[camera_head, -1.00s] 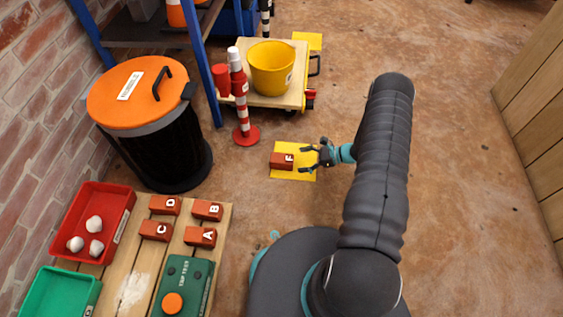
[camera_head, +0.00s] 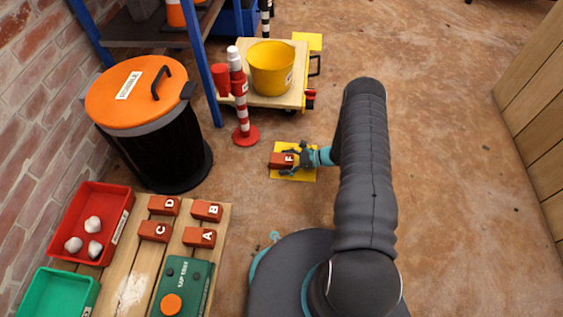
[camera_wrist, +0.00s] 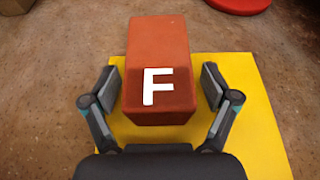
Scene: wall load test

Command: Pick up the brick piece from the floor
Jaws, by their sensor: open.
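The brick piece (camera_head: 279,160) is a red-brown block marked with a white F. It lies on a yellow square (camera_head: 304,175) on the floor. My gripper (camera_head: 287,159) is low at the brick's right end in the head view. In the wrist view the brick (camera_wrist: 157,50) lies between the two open fingers of my gripper (camera_wrist: 158,88), with a gap on each side. The fingers stand beside the near, lettered end. The brick's far end reaches beyond the fingertips.
A red-and-white post (camera_head: 242,115) on a round red base stands behind the brick. A wooden cart (camera_head: 290,97) carries a yellow bucket (camera_head: 271,68). An orange-lidded black bin (camera_head: 150,140) stands left. Lettered bricks lie on a pallet (camera_head: 222,225). Floor to the right is clear.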

